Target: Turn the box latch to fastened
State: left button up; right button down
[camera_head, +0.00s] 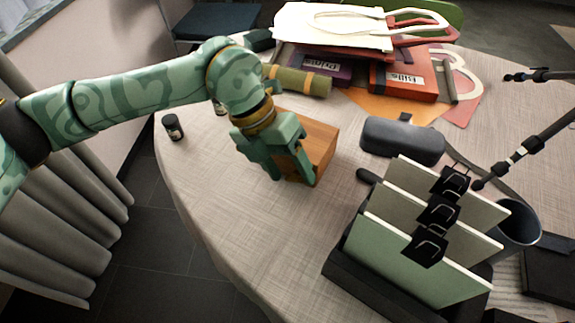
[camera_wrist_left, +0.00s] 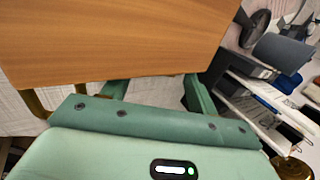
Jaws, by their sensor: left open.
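The wooden box (camera_head: 320,141) stands on the table near its left side, and its brown top fills the upper left of the left wrist view (camera_wrist_left: 120,40). My left gripper (camera_head: 291,174) is open at the near left side of the box, its fingers pointing down past the box's front face. It covers much of that face. In the left wrist view the green fingers reach under the box's edge. I cannot make out the latch or its position; it seems hidden by the gripper. My right gripper is not in view.
A dark glasses case (camera_head: 403,142) lies right of the box. A black file holder (camera_head: 375,289) with clipped boards stands in front right. Folders, a green roll (camera_head: 303,82) and bags (camera_head: 335,25) lie behind. A small dark jar (camera_head: 173,128) stands left. The table front left is clear.

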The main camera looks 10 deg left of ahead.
pick_arm(q)
jog(key=p+v, duration=0.5)
jog(key=v, duration=1.1)
jog(key=shift+p, duration=0.4)
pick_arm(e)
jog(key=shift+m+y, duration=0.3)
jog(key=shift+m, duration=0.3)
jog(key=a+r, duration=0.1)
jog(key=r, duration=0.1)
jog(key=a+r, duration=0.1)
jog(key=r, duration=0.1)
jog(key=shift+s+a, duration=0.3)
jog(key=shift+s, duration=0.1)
pick_arm(q)
jog(key=shift+w+a+r, duration=0.1)
jog(key=shift+w+a, duration=0.05)
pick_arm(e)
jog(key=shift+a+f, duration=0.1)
